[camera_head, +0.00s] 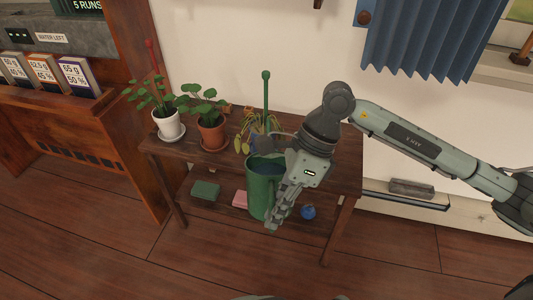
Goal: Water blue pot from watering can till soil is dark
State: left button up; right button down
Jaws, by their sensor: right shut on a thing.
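My right gripper (277,210) is shut on the green watering can (261,178) and holds it upright at the front edge of the wooden table. Water shows inside the can's open top. The blue pot (241,145) stands behind the can, mostly hidden by it and by the plant's drooping leaves. The plant (247,126) in it looks yellowed and wilted. The soil in the blue pot cannot be made out. My left gripper is not in view.
A white pot (169,129) and a terracotta pot (211,137) with green plants stand left on the table (178,152). The lower shelf holds a green block (205,191), a pink block (240,199) and a small blue object (308,212).

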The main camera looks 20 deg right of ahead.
jog(key=shift+w+r+g+p, duration=0.2)
jog(key=shift+r+g+p, duration=0.4)
jog(key=shift+r+p, duration=0.65)
dwell(1.2)
jog(key=shift+r+y, duration=0.3)
jog(key=shift+r, duration=0.3)
jog(key=shift+w+r, duration=0.1)
jog(key=shift+r, duration=0.25)
dwell(1.3)
jog(key=shift+w+r+g, duration=0.1)
jog(key=shift+r+g, duration=0.2)
jog(key=shift+r, duration=0.15)
